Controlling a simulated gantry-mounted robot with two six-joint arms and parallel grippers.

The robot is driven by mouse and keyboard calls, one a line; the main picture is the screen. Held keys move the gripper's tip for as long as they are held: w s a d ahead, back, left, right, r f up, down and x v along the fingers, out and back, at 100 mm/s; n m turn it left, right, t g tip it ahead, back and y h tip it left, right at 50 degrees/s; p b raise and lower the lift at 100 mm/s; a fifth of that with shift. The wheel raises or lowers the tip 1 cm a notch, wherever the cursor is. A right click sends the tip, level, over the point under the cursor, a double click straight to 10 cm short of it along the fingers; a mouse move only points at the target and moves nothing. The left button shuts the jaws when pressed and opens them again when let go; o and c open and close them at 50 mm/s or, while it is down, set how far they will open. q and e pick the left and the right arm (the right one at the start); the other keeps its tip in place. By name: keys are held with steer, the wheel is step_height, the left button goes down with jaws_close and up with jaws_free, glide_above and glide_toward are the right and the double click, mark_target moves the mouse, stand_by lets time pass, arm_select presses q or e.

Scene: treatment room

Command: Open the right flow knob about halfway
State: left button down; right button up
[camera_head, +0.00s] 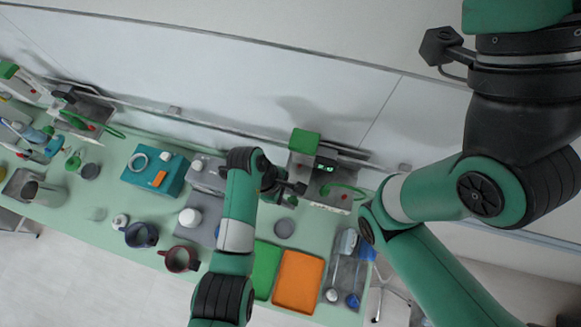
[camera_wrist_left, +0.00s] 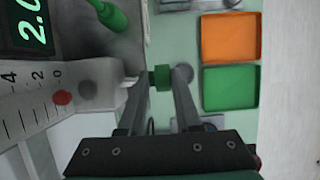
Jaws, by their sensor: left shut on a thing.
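The right flow device (camera_head: 304,140) stands at the back of the bench, with a green top and a small lit display (camera_head: 325,164). In the left wrist view its display (camera_wrist_left: 30,25) reads about 2.0, and a red ball (camera_wrist_left: 62,97) sits near the 0 mark of its scale (camera_wrist_left: 30,105). A green knob (camera_wrist_left: 161,77) lies between the fingertips of my left gripper (camera_wrist_left: 158,84). My left gripper (camera_head: 294,188) is shut on this knob, in front of the device. How far the knob is turned cannot be told. My right gripper is outside both views.
A green tray (camera_head: 265,270) and an orange tray (camera_head: 299,282) lie at the bench's front. A clear bin with bottles (camera_head: 345,272) stands to their right. Two mugs (camera_head: 140,235) (camera_head: 181,259) and a teal box (camera_head: 150,172) stand left. Another device (camera_head: 85,108) is at far left.

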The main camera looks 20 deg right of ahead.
arm_select(q)
steer(key=shift+a+f, duration=0.1)
steer(key=shift+f+g+h+b, duration=0.2)
steer(key=shift+g+h+b, duration=0.35)
steer(key=shift+b, duration=0.5)
steer(key=h+b, duration=0.1)
steer(key=b, duration=0.2)
steer(key=g+h+b, duration=0.1)
steer(key=h+b, duration=0.1)
steer(key=b, duration=0.2)
steer(key=g+h+b, duration=0.1)
steer(key=b, duration=0.2)
steer(key=shift+w+a+f+g+b, duration=0.2)
steer(key=shift+a+f+g+b, duration=0.05)
steer(key=shift+a+f+b, duration=0.15)
steer(key=shift+r+h+b, duration=0.3)
steer(key=shift+h+b, duration=0.15)
steer(key=shift+b, duration=0.1)
steer(key=c, duration=1)
jaws_free()
steer(key=shift+o, duration=1.4)
steer(key=shift+s, duration=0.15)
steer(key=shift+r, duration=0.15)
